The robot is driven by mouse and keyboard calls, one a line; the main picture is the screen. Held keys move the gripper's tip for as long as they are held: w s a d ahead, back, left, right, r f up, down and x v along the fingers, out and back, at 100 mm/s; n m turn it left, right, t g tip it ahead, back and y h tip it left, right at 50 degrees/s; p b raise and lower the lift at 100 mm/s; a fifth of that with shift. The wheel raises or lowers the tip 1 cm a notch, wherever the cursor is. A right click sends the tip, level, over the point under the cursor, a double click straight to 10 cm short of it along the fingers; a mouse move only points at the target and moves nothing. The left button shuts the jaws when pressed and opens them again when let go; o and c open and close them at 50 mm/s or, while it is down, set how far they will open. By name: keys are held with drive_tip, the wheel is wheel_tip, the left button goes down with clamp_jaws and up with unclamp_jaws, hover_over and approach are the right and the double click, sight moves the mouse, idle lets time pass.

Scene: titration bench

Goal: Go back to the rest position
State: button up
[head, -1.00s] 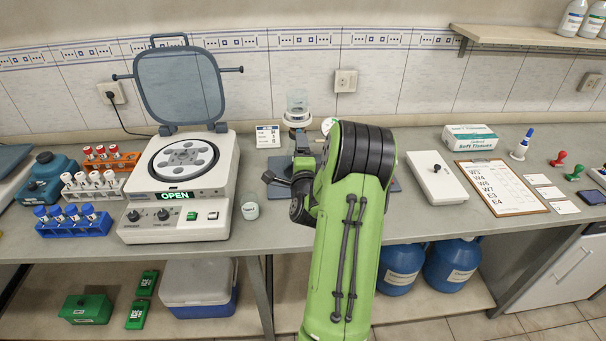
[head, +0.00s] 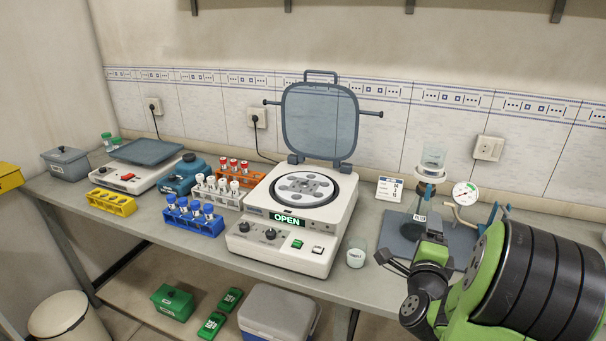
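My gripper (head: 393,263) shows at the lower right of the head view, at the end of my green arm. It is small and dark, and partly in front of the bench edge.
The centrifuge (head: 290,222) stands with its lid up and reads OPEN. To its left are blue (head: 196,226), white and orange tube racks, a yellow rack (head: 111,203) and a balance (head: 140,172). A glass vessel on a stand (head: 431,165) and a gauge (head: 465,193) stand behind my arm.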

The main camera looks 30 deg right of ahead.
drive_tip(key=w+a+r+n+y+p, duration=0.1)
drive_tip(key=w+a+n+y, duration=0.1)
drive_tip(key=a+n+y, duration=0.35)
drive_tip(key=w+a+r+n+y+p, duration=0.2)
drive_tip(key=a+n, duration=0.4)
drive_tip(key=a, duration=0.4)
drive_tip(key=w+a+r+n+y+p, duration=0.1)
drive_tip(key=w+a+n+y, duration=0.2)
drive_tip(key=a+n, duration=0.4)
drive_tip(key=s+a+r+n+g+y+p, duration=0.1)
drive_tip(key=s+a+n+g, duration=0.2)
drive_tip(key=s, duration=0.6)
drive_tip(key=s+a+r+n+g+y+p, duration=0.1)
drive_tip(key=s+a+n+g+y+p, duration=0.1)
drive_tip(key=s+a+n, duration=0.5)
drive_tip(key=s+a+g, duration=0.1)
drive_tip(key=s, duration=0.1)
drive_tip(key=shift+s+a+r, duration=0.2)
drive_tip(key=shift+s+r, duration=0.05)
drive_tip(key=shift+s, duration=0.15)
